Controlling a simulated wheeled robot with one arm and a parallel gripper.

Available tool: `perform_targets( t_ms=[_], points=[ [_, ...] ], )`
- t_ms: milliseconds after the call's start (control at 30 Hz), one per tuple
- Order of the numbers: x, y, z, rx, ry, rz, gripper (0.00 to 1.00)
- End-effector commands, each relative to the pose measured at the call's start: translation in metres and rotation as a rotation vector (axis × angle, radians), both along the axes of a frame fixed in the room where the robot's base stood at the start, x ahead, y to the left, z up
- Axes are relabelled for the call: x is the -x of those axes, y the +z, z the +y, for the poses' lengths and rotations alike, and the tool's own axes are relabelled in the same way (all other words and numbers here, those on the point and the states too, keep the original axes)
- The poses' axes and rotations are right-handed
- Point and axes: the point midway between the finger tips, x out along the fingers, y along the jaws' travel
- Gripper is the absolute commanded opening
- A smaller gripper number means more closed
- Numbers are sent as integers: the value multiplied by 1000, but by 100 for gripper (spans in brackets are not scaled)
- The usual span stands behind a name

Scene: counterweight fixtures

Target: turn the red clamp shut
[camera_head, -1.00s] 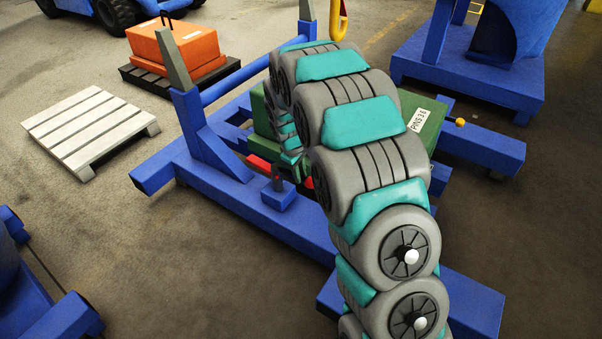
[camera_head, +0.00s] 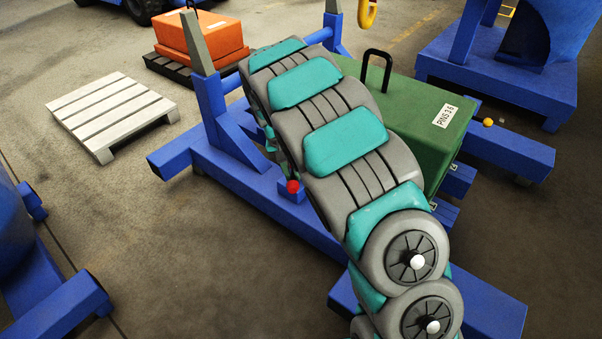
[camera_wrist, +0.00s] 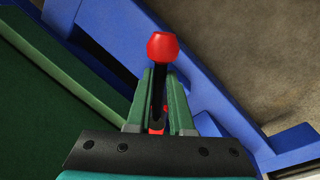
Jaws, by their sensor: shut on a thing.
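The red clamp shows in the wrist view as a round red knob (camera_wrist: 162,47) on a dark lever (camera_wrist: 158,88), with more red lower down between the fingers. My gripper (camera_wrist: 160,85) has its two green fingers shut on the lever, just below the knob. In the head view the red knob (camera_head: 292,186) shows above a small blue block on the blue frame (camera_head: 262,199). The green box (camera_head: 410,110) labelled PINS 3.6, with a black handle, sits on the frame behind my arm.
A white pallet (camera_head: 110,112) lies on the floor at left. An orange block (camera_head: 203,38) sits on a dark pallet at the back. A yellow hook (camera_head: 367,12) hangs at the top. Other blue fixtures stand at right and lower left.

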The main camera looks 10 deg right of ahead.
Motion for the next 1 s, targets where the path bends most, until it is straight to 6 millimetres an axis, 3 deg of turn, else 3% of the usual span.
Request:
perform_targets(
  t_ms=[500, 1000],
  points=[
    [-19, 0, 41, -2, -448, -1, 0],
    [-32, 1, 54, -2, -639, -3, 0]
  ],
)
